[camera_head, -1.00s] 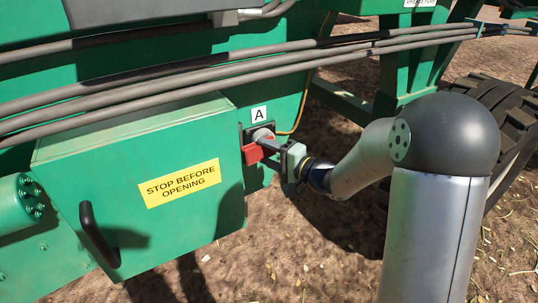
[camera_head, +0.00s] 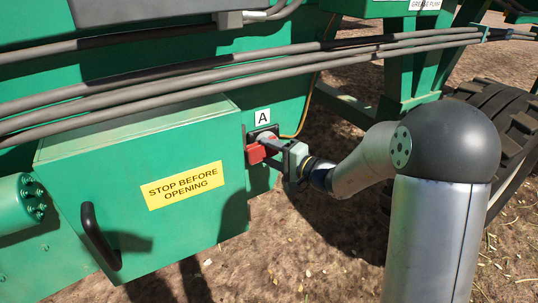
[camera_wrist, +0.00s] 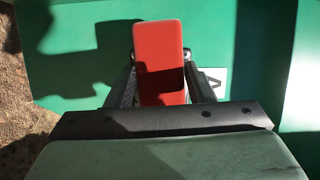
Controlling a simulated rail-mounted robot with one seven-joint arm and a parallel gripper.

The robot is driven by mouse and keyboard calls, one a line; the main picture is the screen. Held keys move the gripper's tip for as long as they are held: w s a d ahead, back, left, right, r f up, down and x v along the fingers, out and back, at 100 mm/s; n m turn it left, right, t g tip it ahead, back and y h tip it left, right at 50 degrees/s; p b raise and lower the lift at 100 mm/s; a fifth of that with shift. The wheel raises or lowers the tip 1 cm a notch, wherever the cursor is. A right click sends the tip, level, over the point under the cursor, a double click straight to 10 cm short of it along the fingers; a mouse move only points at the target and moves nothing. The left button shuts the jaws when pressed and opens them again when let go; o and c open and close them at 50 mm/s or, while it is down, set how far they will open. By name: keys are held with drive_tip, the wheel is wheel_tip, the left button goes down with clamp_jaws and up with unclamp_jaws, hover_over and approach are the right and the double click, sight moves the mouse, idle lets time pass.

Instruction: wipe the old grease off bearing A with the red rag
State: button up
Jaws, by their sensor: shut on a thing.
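Bearing A (camera_head: 265,136) sits on the green machine wall just below the white label A (camera_head: 262,118); in the head view it is partly covered by the rag and my gripper. The red rag (camera_head: 255,153), a block-like piece, is at the bearing's lower front and appears to touch it. My gripper (camera_head: 270,146) is shut on the rag. In the wrist view the red rag (camera_wrist: 160,62) stands between the two fingers and hides the bearing; part of the label A (camera_wrist: 214,78) shows to its right. Any grease is too small to make out.
A green box (camera_head: 130,190) with a "STOP BEFORE OPENING" sign (camera_head: 182,185) and a black handle (camera_head: 98,236) juts out left of the bearing. Several grey pipes (camera_head: 200,83) run across above it. A thin yellow line (camera_head: 305,112) passes right of the label. A tyre (camera_head: 505,120) stands at right.

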drive_tip(key=w+d+b, duration=0.3)
drive_tip(key=d, duration=0.2)
drive_tip(key=shift+d, duration=0.15)
idle(0.4)
drive_tip(key=shift+s+a+b, duration=0.25)
drive_tip(key=shift+s+a, duration=0.3)
drive_tip(key=shift+a, duration=0.5)
drive_tip(key=shift+s+a+b, duration=0.3)
drive_tip(key=shift+s+a, duration=0.3)
drive_tip(key=shift+a, duration=0.4)
drive_tip(key=shift+s+a+b, duration=0.25)
drive_tip(key=shift+s+a, duration=0.3)
drive_tip(key=shift+a, duration=0.5)
